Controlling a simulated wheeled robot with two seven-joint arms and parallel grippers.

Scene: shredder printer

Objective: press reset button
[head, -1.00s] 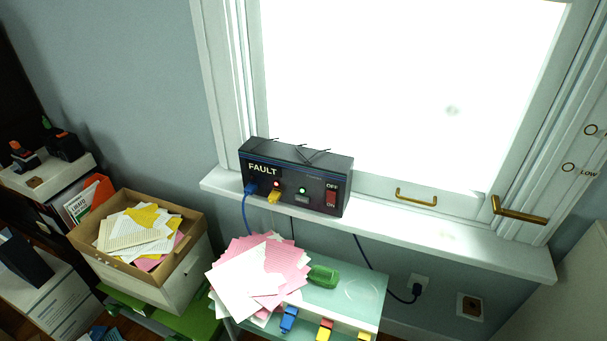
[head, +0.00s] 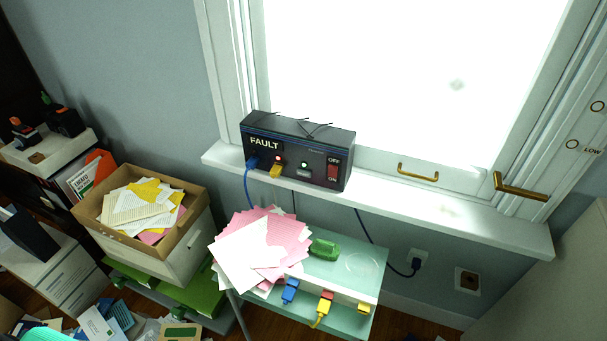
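A black box labelled FAULT (head: 297,153) stands on the white windowsill. Its front has a red-lit indicator (head: 278,158), a green-lit indicator (head: 304,164) and a red rocker switch (head: 333,170) marked OFF above and ON below. A blue plug (head: 252,163) and a yellow plug (head: 276,171) sit in its front. No label reading "reset" is legible, so I cannot tell which part is the reset button. Neither of my grippers is in view.
The windowsill (head: 480,225) runs below a bright window with brass handles. A paper-filled box (head: 180,252) stands left. Clutter covers the lower-left floor.

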